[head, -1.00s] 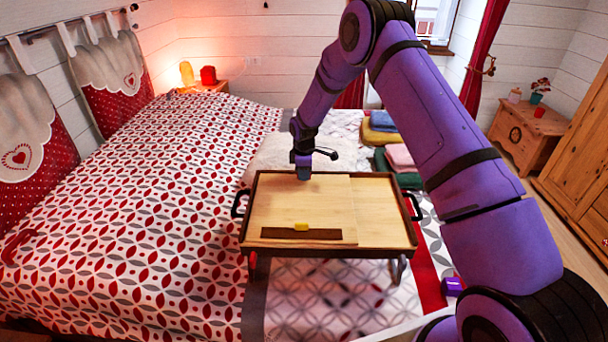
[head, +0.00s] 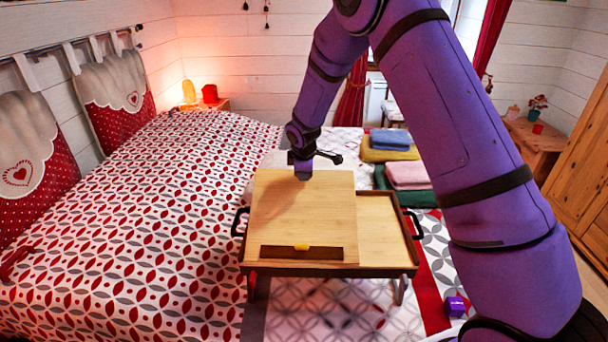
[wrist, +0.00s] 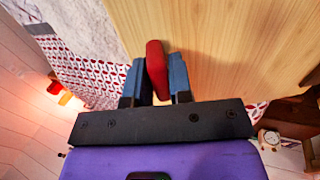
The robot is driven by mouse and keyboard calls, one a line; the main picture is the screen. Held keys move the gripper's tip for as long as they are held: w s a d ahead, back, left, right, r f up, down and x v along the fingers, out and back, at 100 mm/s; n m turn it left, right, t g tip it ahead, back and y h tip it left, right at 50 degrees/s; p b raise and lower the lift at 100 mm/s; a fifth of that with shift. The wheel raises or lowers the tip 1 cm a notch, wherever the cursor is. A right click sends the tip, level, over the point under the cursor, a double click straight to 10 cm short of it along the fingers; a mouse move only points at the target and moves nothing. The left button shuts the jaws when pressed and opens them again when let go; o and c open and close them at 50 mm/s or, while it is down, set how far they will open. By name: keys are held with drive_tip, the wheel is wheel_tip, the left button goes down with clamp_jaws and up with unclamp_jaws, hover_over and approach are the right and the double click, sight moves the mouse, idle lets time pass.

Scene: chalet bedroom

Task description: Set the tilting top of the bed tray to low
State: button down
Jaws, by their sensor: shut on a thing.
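The bed tray (head: 410,262) stands on its legs on the bed, with a dark rim and side handles. Its pale wooden tilting top (head: 300,215) is tilted, far edge raised above the tray and near edge low. My gripper (head: 303,174) is at the raised far edge. In the wrist view, its blue-grey fingers (wrist: 155,82) are shut on a red tab (wrist: 156,62) beside the wooden top (wrist: 235,50). Any support under the top is hidden.
The flat side panel (head: 385,225) of the tray is bare. Folded towels and cloths (head: 405,173) lie behind and right of the tray. A lit lamp (head: 189,92) stands far back left.

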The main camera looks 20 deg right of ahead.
drive_tip(key=c, duration=1.1)
unclamp_jaws()
drive_tip(key=v, duration=1)
drive_tip(key=shift+s+r, duration=0.1)
drive_tip(key=shift+r, duration=0.25)
